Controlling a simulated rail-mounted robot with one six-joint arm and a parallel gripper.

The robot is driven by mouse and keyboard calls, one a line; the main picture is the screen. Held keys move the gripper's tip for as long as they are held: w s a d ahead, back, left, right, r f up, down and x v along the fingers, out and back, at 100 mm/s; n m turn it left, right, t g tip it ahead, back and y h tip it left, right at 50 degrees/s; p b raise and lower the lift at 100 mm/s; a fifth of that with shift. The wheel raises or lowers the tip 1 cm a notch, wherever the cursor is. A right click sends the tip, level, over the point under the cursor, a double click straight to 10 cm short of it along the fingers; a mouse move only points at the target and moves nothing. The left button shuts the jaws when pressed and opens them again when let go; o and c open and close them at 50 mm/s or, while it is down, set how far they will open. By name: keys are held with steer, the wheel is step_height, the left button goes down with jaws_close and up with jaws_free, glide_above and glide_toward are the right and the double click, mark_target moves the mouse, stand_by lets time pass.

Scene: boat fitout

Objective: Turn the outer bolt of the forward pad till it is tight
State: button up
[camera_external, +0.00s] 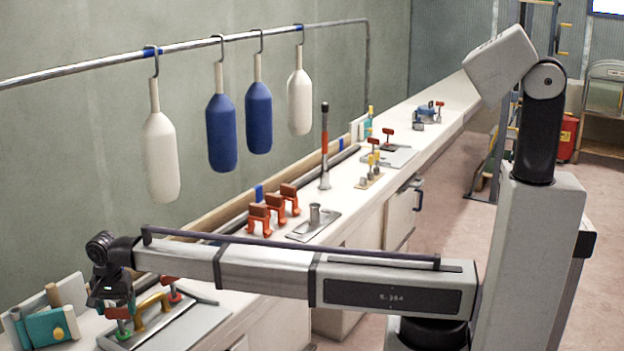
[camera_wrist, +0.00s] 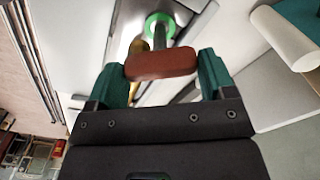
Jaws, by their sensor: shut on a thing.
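The near pad, a grey metal plate (camera_external: 200,322) with a yellow grab handle (camera_external: 152,303), lies on the near end of the bench. A bolt with a red T-handle (camera_wrist: 160,65) and a green ring (camera_wrist: 160,26) at its foot stands at it; I take it as the outer bolt. My gripper (camera_wrist: 162,72) has its green fingers either side of that handle and is shut on it. The bolt's lower part also shows in the external view, with its green ring (camera_external: 123,334). A second red-handled bolt (camera_external: 172,283) with a red ring stands beyond the yellow handle.
A teal box (camera_external: 50,327) and pale rolls stand left of the pad. Orange clamps (camera_external: 275,208), a plate with a metal cup (camera_external: 314,222) and an upright red-handled tool (camera_external: 325,150) are farther along the bench. White and blue fenders (camera_external: 221,130) hang from a rail above.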

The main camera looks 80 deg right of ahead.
steer(key=shift+a, duration=0.1)
stand_by(0.3)
steer(key=o, duration=0.9)
step_height(320, 180, up, 11)
steer(key=p, duration=1.1)
steer(key=s+n, duration=0.4)
steer(key=s, duration=0.8)
steer(key=s+n, duration=0.5)
steer(key=s, duration=0.7)
steer(key=s+n, duration=0.5)
steer(key=s, duration=0.7)
